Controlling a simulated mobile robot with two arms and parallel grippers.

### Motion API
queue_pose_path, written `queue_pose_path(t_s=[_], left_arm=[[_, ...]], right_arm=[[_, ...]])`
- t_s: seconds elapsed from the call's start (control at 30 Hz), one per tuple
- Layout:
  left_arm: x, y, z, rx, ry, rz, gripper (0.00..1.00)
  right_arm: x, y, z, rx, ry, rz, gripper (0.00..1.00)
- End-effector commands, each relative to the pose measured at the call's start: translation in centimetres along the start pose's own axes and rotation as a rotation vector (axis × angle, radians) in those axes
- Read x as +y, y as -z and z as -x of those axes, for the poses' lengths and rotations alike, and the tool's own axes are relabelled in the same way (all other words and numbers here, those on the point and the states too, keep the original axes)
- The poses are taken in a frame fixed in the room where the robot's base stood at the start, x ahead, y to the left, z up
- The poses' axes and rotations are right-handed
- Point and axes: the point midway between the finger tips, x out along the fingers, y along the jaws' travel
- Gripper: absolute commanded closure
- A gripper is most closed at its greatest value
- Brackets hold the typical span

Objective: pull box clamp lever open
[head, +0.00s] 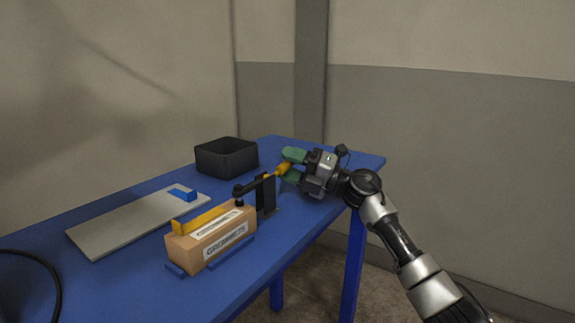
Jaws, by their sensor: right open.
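A tan box (209,241) with printed white labels sits near the front edge of the blue table. The clamp's yellow lever (283,168) points right, away from the box. My right gripper (290,165) has green fingers, open, on either side of the lever's end; I cannot tell whether they touch it. My left gripper is not in view.
A black open bin (227,157) stands on the blue table (285,226) behind the clamp. A grey plate (125,227) with a blue block (182,193) on it lies to the left. Blue strips (231,253) edge the box's base. Walls rise behind.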

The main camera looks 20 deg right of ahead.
Motion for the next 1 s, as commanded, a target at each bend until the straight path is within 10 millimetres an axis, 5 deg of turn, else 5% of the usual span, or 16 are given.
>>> queue_pose_path(t_s=[0.37, 0.67, 1.0], left_arm=[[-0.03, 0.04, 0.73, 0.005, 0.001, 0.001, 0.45], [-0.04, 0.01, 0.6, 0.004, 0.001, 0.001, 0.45], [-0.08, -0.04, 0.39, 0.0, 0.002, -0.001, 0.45]], right_arm=[[-0.01, -0.02, -0.54, 0.0, 0.001, 0.0, 0.55], [-0.01, -0.02, -0.51, 0.0, 0.001, 0.0, 1.0], [0.12, -0.04, -0.53, 0.004, 0.005, 0.012, 1.0]])
